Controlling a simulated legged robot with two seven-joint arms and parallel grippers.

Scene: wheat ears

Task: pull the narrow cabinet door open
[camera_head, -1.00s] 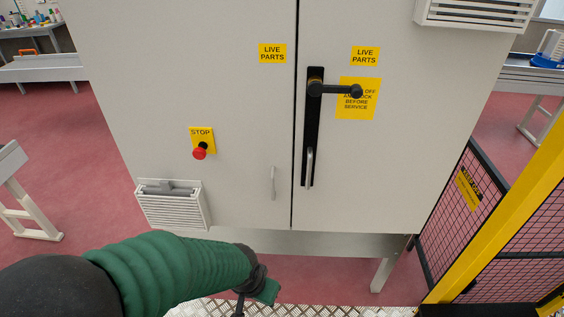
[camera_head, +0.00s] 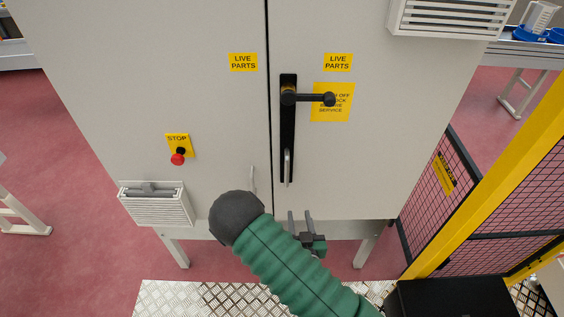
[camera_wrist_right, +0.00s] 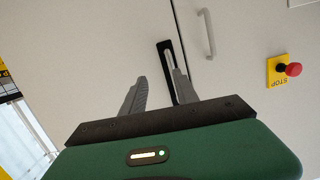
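The grey cabinet has two doors meeting at a vertical seam. The right door (camera_head: 360,150) looks somewhat narrower and is shut. It carries a black plate with a black lever (camera_head: 308,97) pointing right and a metal handle (camera_head: 288,168) below. The left door (camera_head: 215,110) has a small pale pull handle (camera_head: 253,180). My right gripper (camera_head: 299,214) is open and empty, low in front of the right door, below the metal handle. In the wrist view its spread fingers (camera_wrist_right: 160,85) point toward the black plate; one overlaps the metal handle, and contact is unclear. My left gripper is out of view.
A red stop button (camera_head: 178,158) and a vent box (camera_head: 155,203) project from the left door side. Another vent (camera_head: 455,18) is at top right. A yellow-framed mesh fence (camera_head: 440,200) stands close on the right. Checkered plate flooring (camera_head: 180,298) lies in front.

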